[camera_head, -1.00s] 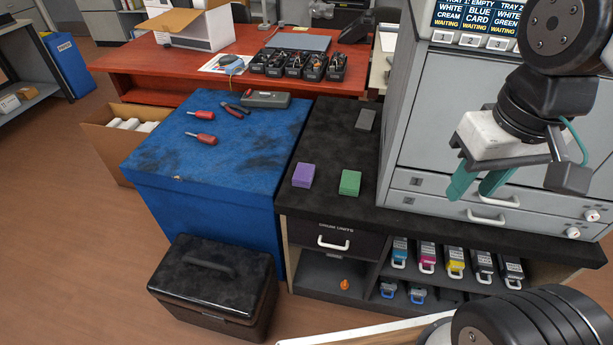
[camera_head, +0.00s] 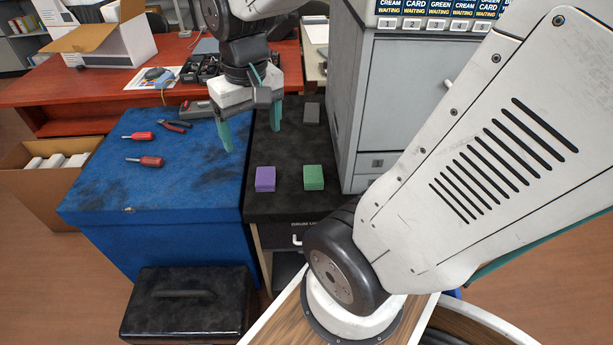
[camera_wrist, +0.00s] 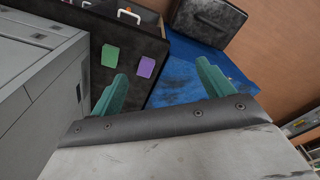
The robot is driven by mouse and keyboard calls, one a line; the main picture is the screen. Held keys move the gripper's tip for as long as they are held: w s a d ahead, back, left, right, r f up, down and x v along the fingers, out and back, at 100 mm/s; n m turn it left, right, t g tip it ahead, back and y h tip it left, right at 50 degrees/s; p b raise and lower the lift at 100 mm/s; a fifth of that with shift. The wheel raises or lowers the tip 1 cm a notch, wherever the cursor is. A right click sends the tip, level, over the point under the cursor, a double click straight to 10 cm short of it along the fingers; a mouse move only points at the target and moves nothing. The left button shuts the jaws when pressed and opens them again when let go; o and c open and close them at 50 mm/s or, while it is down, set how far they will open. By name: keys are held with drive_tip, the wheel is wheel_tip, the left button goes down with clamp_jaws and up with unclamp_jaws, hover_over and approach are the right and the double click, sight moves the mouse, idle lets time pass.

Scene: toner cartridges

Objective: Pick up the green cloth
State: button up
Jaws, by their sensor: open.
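The green cloth (camera_head: 314,177) is a small folded block on the black countertop, to the right of a purple cloth (camera_head: 265,179). In the wrist view the green cloth (camera_wrist: 110,57) lies beyond the left fingertip, with the purple cloth (camera_wrist: 146,67) beside it. My gripper (camera_head: 251,132) has teal fingers spread apart and nothing between them. In the head view it hangs above the area where the blue-covered surface meets the black counter, behind and left of the green cloth. The fingers also show in the wrist view (camera_wrist: 163,82).
A dark grey block (camera_head: 312,113) lies farther back on the black counter (camera_head: 285,208). A grey cabinet (camera_head: 392,95) stands just right of the cloths. Red-handled screwdrivers (camera_head: 146,161) and pliers (camera_head: 175,125) lie on the blue surface (camera_head: 190,185). A black toolbox (camera_head: 188,303) stands in front.

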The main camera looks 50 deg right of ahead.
drive_tip(key=w+d+f+m, duration=0.3)
drive_tip(key=w+d+f, duration=0.2)
drive_tip(key=d+f, duration=0.4)
drive_tip(key=m+g, duration=0.1)
drive_tip(key=m, duration=0.3)
hover_over(313, 174)
drive_tip(key=f, duration=1.5)
drive_tip(key=shift+d+f, duration=0.35)
drive_tip(key=shift+f, duration=0.05)
drive_tip(key=f, duration=0.7)
drive_tip(key=shift+a+f, duration=0.3)
drive_tip(key=shift+f, duration=0.05)
drive_tip(key=c, duration=1.1)
